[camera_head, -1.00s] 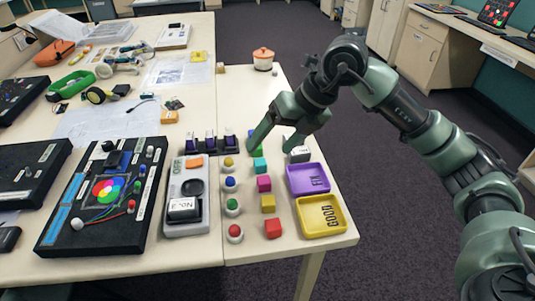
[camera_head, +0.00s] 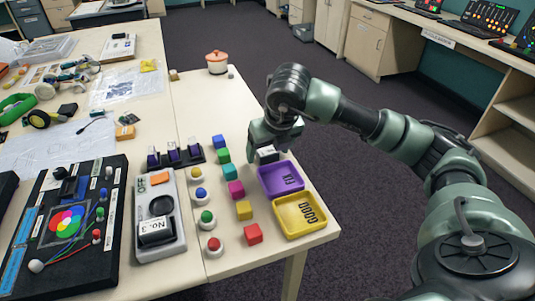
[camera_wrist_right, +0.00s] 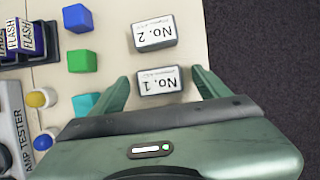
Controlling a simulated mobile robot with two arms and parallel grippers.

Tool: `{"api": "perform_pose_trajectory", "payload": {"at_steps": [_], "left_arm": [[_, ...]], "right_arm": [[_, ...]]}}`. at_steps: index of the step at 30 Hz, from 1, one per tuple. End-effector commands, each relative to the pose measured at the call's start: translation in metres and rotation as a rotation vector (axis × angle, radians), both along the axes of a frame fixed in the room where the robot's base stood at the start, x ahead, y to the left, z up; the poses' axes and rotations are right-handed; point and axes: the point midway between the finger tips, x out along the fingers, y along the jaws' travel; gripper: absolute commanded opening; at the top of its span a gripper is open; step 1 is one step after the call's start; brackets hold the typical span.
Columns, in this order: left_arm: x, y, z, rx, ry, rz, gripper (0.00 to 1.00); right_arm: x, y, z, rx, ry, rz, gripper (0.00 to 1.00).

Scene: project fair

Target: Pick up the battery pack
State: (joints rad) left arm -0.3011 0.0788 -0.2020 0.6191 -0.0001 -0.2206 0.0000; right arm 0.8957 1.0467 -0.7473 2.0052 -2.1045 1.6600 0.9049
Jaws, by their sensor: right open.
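A dark block with a white label reading No. 1 (camera_wrist_right: 158,84) lies on the table between the two spread fingers of my right gripper (camera_wrist_right: 160,76) in the wrist view. The gripper is open, with a gap on each side of the block. A like block labelled No. 2 (camera_wrist_right: 154,33) lies just beyond it. In the head view my right gripper (camera_head: 275,138) is above the table's right side, and a white-labelled block (camera_head: 268,155) shows just below it. A block labelled No. 3 (camera_head: 155,232) sits in the grey tester (camera_head: 165,190). My left gripper is not in view.
A purple tray (camera_head: 280,178) and a yellow GOOD tray (camera_head: 300,213) lie by the right table edge. Coloured cubes (camera_head: 236,189) and round buttons (camera_head: 207,217) stand in rows left of them. An orange-lidded pot (camera_head: 217,62) stands at the back.

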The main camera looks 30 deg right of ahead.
Motion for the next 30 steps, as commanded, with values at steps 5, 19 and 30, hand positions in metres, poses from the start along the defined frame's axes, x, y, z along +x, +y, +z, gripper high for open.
{"api": "perform_pose_trajectory", "payload": {"at_steps": [5,19,30], "left_arm": [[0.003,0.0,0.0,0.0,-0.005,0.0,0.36],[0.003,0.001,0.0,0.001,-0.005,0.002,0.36],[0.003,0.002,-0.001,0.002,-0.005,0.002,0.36]], "right_arm": [[0.0,0.0,0.0,0.001,0.0,0.0,0.74],[0.0,0.0,0.001,0.001,-0.001,0.0,0.08],[0.002,0.001,0.042,0.002,-0.006,0.0,0.08]]}}
